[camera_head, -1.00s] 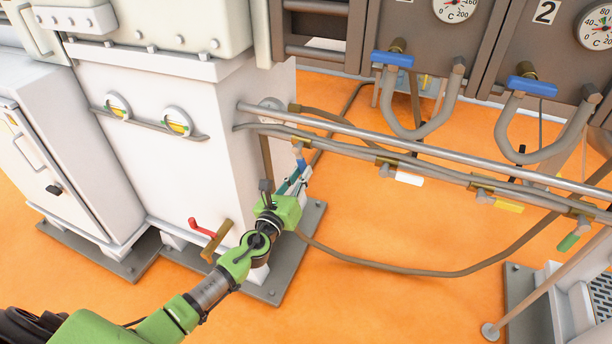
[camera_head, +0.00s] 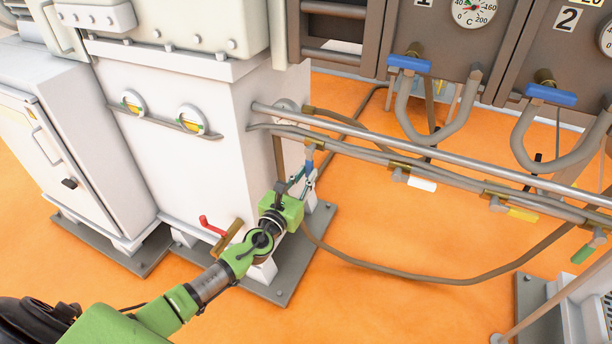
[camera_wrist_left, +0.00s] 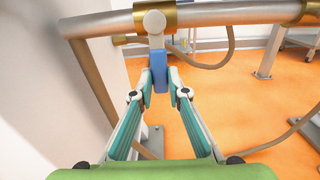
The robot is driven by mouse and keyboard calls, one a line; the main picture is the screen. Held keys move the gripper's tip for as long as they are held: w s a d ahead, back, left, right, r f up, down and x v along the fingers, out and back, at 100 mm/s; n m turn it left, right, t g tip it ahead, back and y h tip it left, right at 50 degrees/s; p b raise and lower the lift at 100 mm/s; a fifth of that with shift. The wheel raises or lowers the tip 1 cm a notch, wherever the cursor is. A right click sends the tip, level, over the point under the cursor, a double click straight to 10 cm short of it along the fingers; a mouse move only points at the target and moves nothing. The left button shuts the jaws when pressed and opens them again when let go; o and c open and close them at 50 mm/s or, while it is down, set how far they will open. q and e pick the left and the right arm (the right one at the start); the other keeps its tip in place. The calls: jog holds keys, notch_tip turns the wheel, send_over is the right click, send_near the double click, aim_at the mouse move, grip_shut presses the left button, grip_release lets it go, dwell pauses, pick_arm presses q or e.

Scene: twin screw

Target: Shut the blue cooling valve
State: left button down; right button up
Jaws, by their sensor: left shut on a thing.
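The blue cooling valve's handle (camera_head: 309,161) hangs from the pipe beside the white machine. In the left wrist view the blue handle (camera_wrist_left: 160,74) points down from a grey stem under a brass fitting, across the line of the pipe. My left gripper (camera_head: 306,180) reaches it from the front. In the left wrist view its two teal-padded fingers (camera_wrist_left: 160,90) are closed in on the blue handle, one tip on each side. The lower end of the handle sits between the tips. My right gripper is not in view.
White (camera_head: 422,184), yellow (camera_head: 522,214) and green (camera_head: 583,254) handles sit along the same pipe to the right. Blue levers (camera_head: 409,63) are on the brown cabinets. A red-handled valve (camera_head: 212,226) stands left of my wrist. A hose (camera_head: 440,278) loops over the orange floor.

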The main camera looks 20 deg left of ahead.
pick_arm(q)
jog(key=shift+a, duration=0.1)
jog(key=c, duration=2)
grip_release()
jog(key=shift+o, duration=0.2)
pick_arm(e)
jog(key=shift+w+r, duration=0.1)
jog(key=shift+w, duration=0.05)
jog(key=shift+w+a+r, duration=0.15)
pick_arm(q)
jog(key=s, duration=1.2)
jog(key=shift+a, duration=0.2)
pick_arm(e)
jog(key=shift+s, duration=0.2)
